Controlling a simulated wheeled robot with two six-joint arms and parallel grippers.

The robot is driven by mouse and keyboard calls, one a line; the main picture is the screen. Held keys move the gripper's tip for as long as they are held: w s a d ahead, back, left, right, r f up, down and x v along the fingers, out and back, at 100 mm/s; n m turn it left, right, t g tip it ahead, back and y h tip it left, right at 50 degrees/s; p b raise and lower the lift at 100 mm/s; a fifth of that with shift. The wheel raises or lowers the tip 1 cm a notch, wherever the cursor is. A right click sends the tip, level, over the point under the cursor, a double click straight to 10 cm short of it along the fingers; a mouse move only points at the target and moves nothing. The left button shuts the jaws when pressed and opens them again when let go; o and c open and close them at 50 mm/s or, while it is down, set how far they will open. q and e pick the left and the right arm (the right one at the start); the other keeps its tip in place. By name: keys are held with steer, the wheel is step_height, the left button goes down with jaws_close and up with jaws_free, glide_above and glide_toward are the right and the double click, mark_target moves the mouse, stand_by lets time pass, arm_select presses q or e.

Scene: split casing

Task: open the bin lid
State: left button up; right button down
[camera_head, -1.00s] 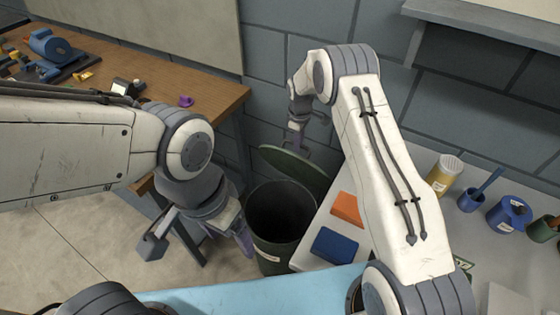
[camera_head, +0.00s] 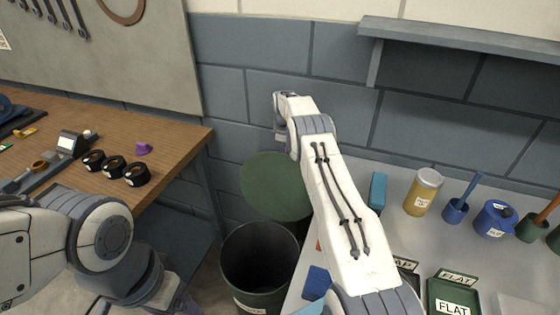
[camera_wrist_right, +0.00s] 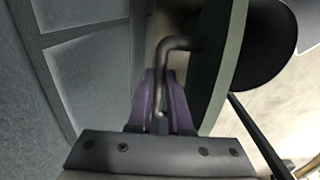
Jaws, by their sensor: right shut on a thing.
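The dark bin (camera_head: 262,262) stands on the floor between the wooden table and the grey worktop, its mouth uncovered. Its round green lid (camera_head: 273,188) stands raised and tilted up at the back of the bin. The lid also shows edge-on in the right wrist view (camera_wrist_right: 222,62). There my right gripper (camera_wrist_right: 162,108) has its purple fingers shut on the lid's dark bent handle (camera_wrist_right: 178,43). In the head view my right arm hides this gripper. My left gripper (camera_head: 168,297) is cut off by the bottom edge, its fingertips out of sight.
A grey worktop right of the bin holds a yellow can (camera_head: 422,192), blue pots and a green tray (camera_head: 453,297). A wooden table (camera_head: 180,150) with black rings stands at the left. A block wall and a shelf (camera_head: 460,38) are behind.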

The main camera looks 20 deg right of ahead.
steer(key=shift+w+d, duration=0.15)
steer(key=shift+d, duration=0.3)
steer(key=c, duration=0.8)
jaws_free()
steer(key=shift+w+d, duration=0.1)
steer(key=shift+c, duration=0.2)
steer(key=shift+a, duration=0.25)
steer(key=shift+r, duration=0.15)
step_height(320, 180, up, 10)
steer(key=shift+s+a+b, duration=0.15)
steer(key=shift+s+b, duration=0.1)
steer(key=shift+b, duration=0.1)
